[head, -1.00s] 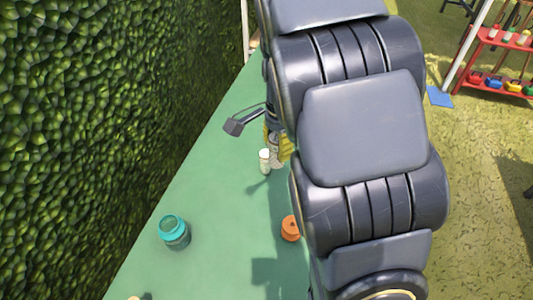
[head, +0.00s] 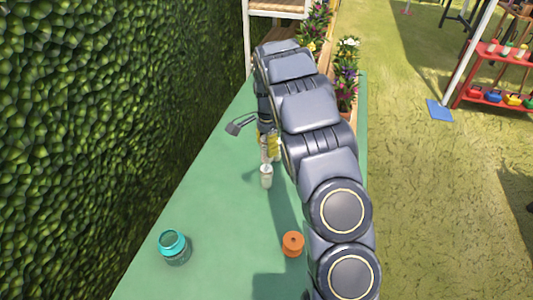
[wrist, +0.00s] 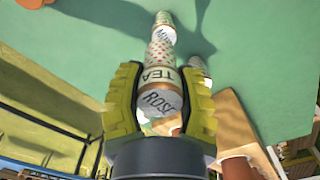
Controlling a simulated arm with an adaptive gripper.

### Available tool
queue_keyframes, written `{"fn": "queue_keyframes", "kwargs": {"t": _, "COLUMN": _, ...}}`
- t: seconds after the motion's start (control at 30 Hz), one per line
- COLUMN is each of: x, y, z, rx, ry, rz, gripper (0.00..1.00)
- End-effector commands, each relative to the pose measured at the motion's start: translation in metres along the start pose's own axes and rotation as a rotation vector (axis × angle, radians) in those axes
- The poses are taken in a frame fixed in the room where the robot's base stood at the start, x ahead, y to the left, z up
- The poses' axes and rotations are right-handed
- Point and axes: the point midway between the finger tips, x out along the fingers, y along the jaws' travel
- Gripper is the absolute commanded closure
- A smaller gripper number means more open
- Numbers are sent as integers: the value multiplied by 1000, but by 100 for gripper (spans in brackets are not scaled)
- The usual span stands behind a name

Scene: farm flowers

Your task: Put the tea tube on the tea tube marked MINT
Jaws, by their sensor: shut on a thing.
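My gripper (wrist: 160,105) has yellow-green fingers and is shut on a tea tube (wrist: 160,75) lettered TEA and ROSE. In the head view my gripper (head: 268,145) is partly hidden by my arm, with the held tube between its fingers. A second tea tube (wrist: 164,38), with upside-down lettering that looks like MINT, shows beyond the held tube's far end. In the head view this pale tube (head: 266,177) stands upright on the green table, just in front of the gripper. The two tubes overlap in the wrist view; I cannot tell whether they touch.
A teal jar (head: 174,246) and an orange spool-like object (head: 293,244) stand nearer on the green table (head: 215,215). Another pale object (wrist: 197,68) shows beside the held tube. Potted flowers (head: 346,75) line the far right edge. A hedge (head: 110,110) borders the left.

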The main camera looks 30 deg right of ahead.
Motion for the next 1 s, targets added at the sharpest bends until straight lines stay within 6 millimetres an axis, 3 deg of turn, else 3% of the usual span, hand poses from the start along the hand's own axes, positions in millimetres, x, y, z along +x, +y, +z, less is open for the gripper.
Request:
{"fn": "queue_keyframes", "kwargs": {"t": 0.17, "x": 10, "y": -6, "z": -2, "rx": -1, "ry": -1, "rz": 1, "gripper": 95}}
{"fn": "queue_keyframes", "kwargs": {"t": 0.37, "x": 37, "y": -5, "z": -2, "rx": 1, "ry": -2, "rz": 3, "gripper": 95}}
{"fn": "queue_keyframes", "kwargs": {"t": 0.73, "x": 41, "y": -6, "z": -2, "rx": 0, "ry": -1, "rz": -1, "gripper": 95}}
{"fn": "queue_keyframes", "kwargs": {"t": 0.77, "x": 41, "y": -6, "z": -2, "rx": 0, "ry": -1, "rz": -1, "gripper": 53}}
{"fn": "queue_keyframes", "kwargs": {"t": 0.8, "x": 41, "y": -6, "z": -2, "rx": 0, "ry": -1, "rz": -1, "gripper": 36}}
{"fn": "queue_keyframes", "kwargs": {"t": 1.0, "x": 41, "y": -6, "z": -2, "rx": 0, "ry": -1, "rz": -1, "gripper": 35}}
